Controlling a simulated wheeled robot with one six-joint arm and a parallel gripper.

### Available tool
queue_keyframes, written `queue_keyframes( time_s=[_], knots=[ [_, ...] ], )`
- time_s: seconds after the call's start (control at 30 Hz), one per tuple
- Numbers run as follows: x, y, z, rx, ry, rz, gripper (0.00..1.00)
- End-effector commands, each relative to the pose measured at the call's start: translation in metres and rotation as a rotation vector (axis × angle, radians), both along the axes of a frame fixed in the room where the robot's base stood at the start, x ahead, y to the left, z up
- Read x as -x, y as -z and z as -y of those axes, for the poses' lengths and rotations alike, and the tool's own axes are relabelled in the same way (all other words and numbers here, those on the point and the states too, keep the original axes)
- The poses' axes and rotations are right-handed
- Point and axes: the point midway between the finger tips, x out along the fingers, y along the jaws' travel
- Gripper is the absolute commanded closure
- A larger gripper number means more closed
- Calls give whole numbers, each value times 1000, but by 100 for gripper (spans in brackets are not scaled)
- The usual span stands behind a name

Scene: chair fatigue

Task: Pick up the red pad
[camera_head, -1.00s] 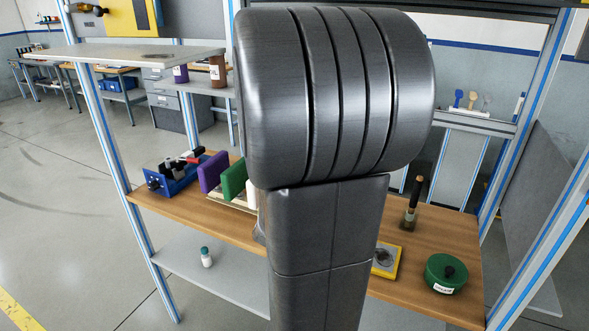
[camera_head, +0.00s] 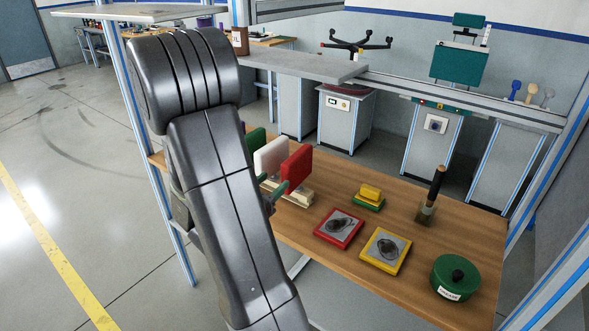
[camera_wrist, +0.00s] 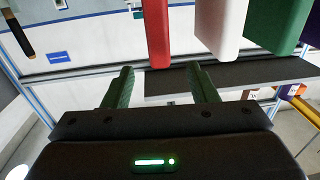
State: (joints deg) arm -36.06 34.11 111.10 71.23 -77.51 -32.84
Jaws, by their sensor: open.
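The red pad (camera_head: 298,168) stands upright in a light wooden rack (camera_head: 297,197) on the workbench, at the right end of a row with a white pad (camera_head: 270,157) and a green pad (camera_head: 256,141). My gripper (camera_head: 279,191) is beside the red pad in the head view, partly hidden behind my arm. In the wrist view, my gripper (camera_wrist: 163,82) is open and empty with green fingers spread. The red pad (camera_wrist: 157,35) hangs in line with the gap between them, just beyond the fingertips; I cannot tell if they touch.
The wooden bench (camera_head: 410,285) holds a red-framed tray (camera_head: 338,227), a yellow-framed tray (camera_head: 384,250), a yellow-and-green block (camera_head: 369,196), a brush (camera_head: 432,194) and a green pot (camera_head: 455,277). A grey shelf (camera_head: 300,65) and metal frame posts border it.

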Motion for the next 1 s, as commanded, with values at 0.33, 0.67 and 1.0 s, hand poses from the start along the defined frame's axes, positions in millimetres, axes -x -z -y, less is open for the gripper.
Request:
queue_keyframes(
  time_s=[0.33,0.67,1.0],
  knots=[
    [-49,-1,31,-2,1,-1,47],
    [-74,-5,47,-3,2,-2,47],
    [-100,-2,62,-3,-2,-1,47]
  ],
)
